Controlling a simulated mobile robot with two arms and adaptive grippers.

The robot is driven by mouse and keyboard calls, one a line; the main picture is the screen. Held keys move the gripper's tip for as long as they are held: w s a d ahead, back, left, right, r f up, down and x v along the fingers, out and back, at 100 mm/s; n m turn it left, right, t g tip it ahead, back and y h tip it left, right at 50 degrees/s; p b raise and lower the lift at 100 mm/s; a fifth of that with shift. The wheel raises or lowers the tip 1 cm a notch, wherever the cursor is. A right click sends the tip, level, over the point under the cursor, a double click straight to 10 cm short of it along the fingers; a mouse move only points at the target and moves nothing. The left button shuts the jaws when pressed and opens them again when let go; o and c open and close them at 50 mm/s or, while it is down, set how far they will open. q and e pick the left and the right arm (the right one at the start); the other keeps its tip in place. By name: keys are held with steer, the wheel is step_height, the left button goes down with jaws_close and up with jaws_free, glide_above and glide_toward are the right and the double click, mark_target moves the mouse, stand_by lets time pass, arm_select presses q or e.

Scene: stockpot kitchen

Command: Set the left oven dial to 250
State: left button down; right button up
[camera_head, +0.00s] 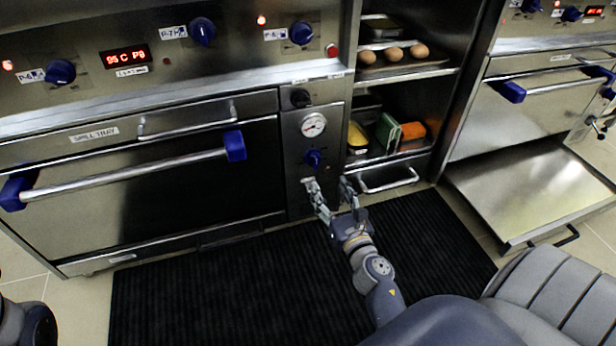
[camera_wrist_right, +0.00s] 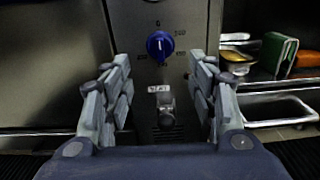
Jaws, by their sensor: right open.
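The left oven's dial is a blue knob (camera_head: 313,158) low on the narrow steel panel right of the left oven door, under a round white gauge (camera_head: 313,125). In the right wrist view the dial (camera_wrist_right: 160,45) is near the top middle, ringed by small printed marks, too small to read surely. A pale mark on its face looks roughly upright. My right gripper (camera_head: 332,184) is open and empty, just below and in front of the dial. In the wrist view its two fingers stand wide apart, with the dial beyond the gap, untouched. My left gripper does not show.
The left oven door handle (camera_head: 130,174) with blue ends is left of the panel. Right of it, an open shelf holds colourful food containers (camera_head: 388,134) above a drawer handle (camera_head: 388,182). A small valve (camera_wrist_right: 166,112) is below the dial. A black mat (camera_head: 230,290) covers the floor.

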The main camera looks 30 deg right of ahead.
mark_target(317, 164)
steer(key=x, duration=1.1)
steer(key=shift+r, duration=0.15)
steer(key=shift+c, duration=0.6)
steer(key=c, duration=0.9)
